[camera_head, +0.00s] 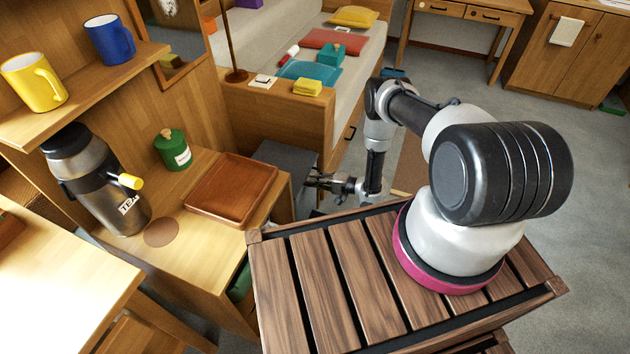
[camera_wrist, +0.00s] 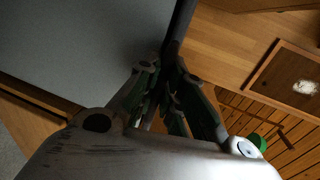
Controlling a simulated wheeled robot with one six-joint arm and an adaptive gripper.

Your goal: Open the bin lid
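The bin (camera_head: 305,203) is a grey box standing between the wooden counter and the bed end. Its dark grey lid (camera_head: 283,158) shows as a flat panel on top. In the wrist view the lid (camera_wrist: 85,45) fills the upper left, with a dark strip along its right edge. My gripper (camera_head: 309,180) is at the lid's right side in the head view. In the wrist view the fingers of my gripper (camera_wrist: 168,70) run close together, their tips by the lower end of the dark strip. I cannot tell whether they touch it. Nothing is visibly held.
A brown tray (camera_head: 232,190), a green canister (camera_head: 173,150) and a tea urn (camera_head: 95,180) stand on the counter left of the bin. The bed end (camera_head: 290,115) rises behind it. My slatted base is in front. Open floor lies to the right.

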